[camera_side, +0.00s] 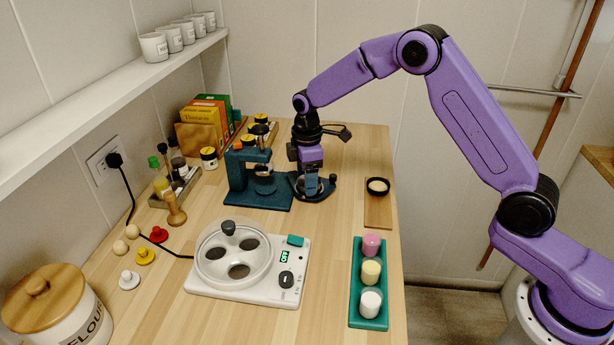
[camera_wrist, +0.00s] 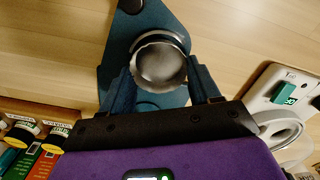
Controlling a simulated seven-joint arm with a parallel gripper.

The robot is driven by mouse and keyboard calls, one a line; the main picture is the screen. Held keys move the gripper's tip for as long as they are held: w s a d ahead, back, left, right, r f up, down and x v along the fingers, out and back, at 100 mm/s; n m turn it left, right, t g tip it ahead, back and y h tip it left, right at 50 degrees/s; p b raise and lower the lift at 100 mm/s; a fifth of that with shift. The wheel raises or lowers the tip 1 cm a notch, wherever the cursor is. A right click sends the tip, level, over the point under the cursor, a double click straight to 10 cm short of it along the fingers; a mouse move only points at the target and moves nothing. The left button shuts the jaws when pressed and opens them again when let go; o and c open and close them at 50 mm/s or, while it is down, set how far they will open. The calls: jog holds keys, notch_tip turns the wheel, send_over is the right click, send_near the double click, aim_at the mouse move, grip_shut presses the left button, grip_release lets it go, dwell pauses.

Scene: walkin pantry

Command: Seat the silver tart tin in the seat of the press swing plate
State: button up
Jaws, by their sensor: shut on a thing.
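The dark blue press (camera_side: 240,175) stands on the counter near the middle of the side view. Its swing plate (camera_side: 325,192) is turned out to the right, with a dark knob at its end. The plate also shows in the wrist view (camera_wrist: 118,50) with its knob (camera_wrist: 131,5). My gripper (camera_side: 311,186) points down over the swing plate. In the wrist view its two blue fingers (camera_wrist: 160,75) are shut on the silver tart tin (camera_wrist: 158,66). The tin is over the plate's round seat; I cannot tell if it rests fully in it. In the side view the fingers mostly hide the tin.
A white hot plate (camera_side: 250,290) with a clear lid stands in front of the press. A green tray (camera_side: 355,318) of coloured jars and a wooden board (camera_side: 377,212) with a black ring lie to the right.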

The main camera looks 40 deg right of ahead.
jog(key=shift+f, duration=0.15)
jog(key=o, duration=1.3)
jog(key=shift+c, duration=0.2)
jog(key=shift+r, duration=3.5)
